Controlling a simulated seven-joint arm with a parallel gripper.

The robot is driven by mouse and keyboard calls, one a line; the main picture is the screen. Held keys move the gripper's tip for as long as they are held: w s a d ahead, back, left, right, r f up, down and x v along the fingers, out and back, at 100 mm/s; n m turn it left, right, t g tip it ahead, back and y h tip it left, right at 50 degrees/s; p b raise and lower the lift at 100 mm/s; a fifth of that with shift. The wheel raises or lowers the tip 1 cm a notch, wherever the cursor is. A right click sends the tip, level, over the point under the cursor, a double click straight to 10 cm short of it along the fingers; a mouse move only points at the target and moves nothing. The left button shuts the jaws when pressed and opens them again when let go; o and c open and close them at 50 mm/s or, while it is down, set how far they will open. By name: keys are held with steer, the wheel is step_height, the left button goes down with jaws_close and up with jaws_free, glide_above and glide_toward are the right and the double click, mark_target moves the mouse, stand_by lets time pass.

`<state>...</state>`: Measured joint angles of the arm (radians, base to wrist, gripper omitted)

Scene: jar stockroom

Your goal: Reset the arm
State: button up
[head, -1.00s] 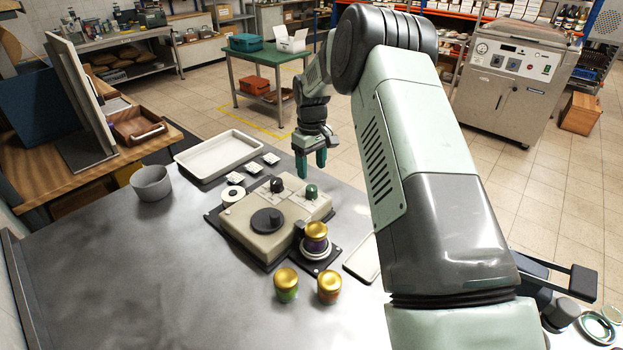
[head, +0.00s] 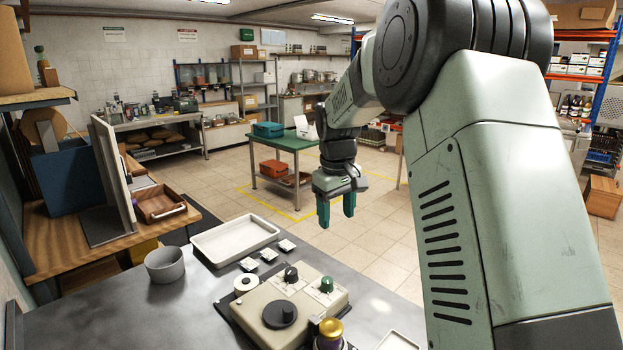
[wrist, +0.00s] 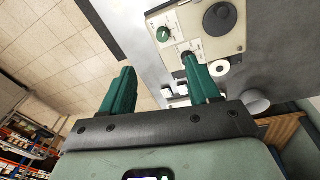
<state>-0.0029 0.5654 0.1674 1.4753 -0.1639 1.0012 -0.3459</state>
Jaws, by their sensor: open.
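My gripper (head: 337,208) is open and empty in the head view, with its teal fingers pointing down. It hangs in the air beyond the far edge of the metal table, to the right of the white tray. In the wrist view my gripper (wrist: 160,92) shows both fingers apart with nothing between them. A beige device (head: 288,308) with a dark round dial stands on the table, nearer than the gripper. It also shows in the wrist view (wrist: 215,45). A gold-lidded jar (head: 331,328) stands at its near right side, cut off by the picture's bottom edge.
A white tray (head: 235,240), a grey bowl (head: 164,265) and several small white packets stand on the metal table (head: 110,325). A green table (head: 288,143) with boxes stands behind on the floor. A wooden desk is at left. Air around the gripper is clear.

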steer(key=s+d+r+m+t, duration=0.1)
steer(key=s+d+r+m, duration=0.1)
steer(key=s+r, duration=0.8)
steer(key=s+d+r+m+t, duration=0.1)
steer(key=s+m, duration=0.1)
steer(key=s, duration=1)
steer(key=s+d+m+t, duration=0.2)
steer(key=s, duration=1.1)
steer(key=shift+r, duration=0.4)
steer(key=shift+o, duration=0.4)
